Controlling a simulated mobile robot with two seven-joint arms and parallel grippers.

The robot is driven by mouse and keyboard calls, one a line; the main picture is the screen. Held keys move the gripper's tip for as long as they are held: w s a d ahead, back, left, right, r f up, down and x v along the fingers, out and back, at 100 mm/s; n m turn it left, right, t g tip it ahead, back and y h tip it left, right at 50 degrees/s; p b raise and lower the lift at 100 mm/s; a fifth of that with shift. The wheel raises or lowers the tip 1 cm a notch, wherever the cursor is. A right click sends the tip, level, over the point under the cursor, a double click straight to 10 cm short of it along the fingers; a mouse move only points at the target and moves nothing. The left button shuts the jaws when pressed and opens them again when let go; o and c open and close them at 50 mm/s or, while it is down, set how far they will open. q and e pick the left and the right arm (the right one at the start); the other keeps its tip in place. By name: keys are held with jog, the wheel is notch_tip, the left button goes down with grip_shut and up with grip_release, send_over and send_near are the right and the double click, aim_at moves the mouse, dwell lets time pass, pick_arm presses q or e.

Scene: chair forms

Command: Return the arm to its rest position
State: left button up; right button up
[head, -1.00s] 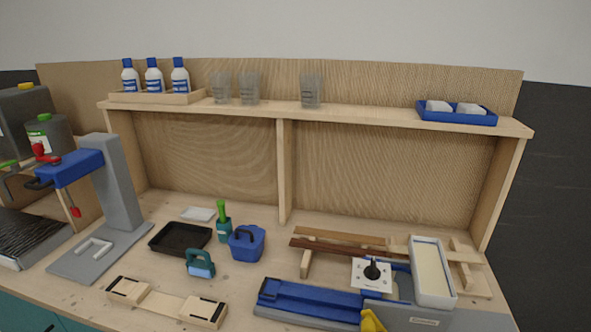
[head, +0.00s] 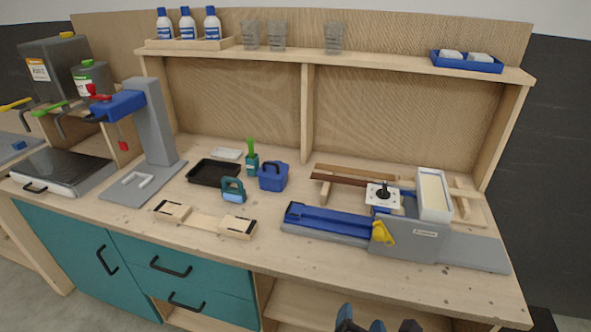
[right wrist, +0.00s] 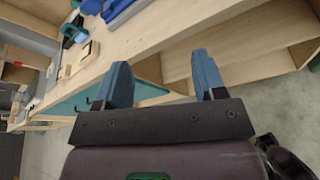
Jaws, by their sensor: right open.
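My right gripper (head: 361,326) shows at the bottom edge of the head view, low in front of the workbench (head: 300,262). In the right wrist view its two blue-grey fingers (right wrist: 163,82) are spread apart with nothing between them. The fingers point toward the front of the bench and its open lower shelf. My left gripper is not in the head view.
The bench top holds a blue and grey machine (head: 402,240), a wooden fixture (head: 205,219), a black tray (head: 213,173), a blue container (head: 273,176) and a grey press (head: 157,125). Teal drawers (head: 185,270) are below. The floor in front looks clear.

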jog(key=d+f+m+g+y+b, duration=0.1)
jog(key=d+f+m+y, duration=0.2)
jog(key=m, duration=0.8)
jog(key=d+f+m+y+b, duration=0.1)
jog(key=d+f+m+y, duration=0.3)
jog(key=m, duration=0.8)
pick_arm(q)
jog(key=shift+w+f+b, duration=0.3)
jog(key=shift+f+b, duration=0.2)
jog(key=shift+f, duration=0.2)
pick_arm(e)
jog(key=s+d+f+m+g+h, duration=0.1)
jog(key=s+d+f+m+h, duration=0.4)
jog(key=s+d+f, duration=0.3)
jog(key=shift+d+f+g, duration=0.25)
jog(key=shift+f+g, duration=0.05)
jog(key=shift+f, duration=0.05)
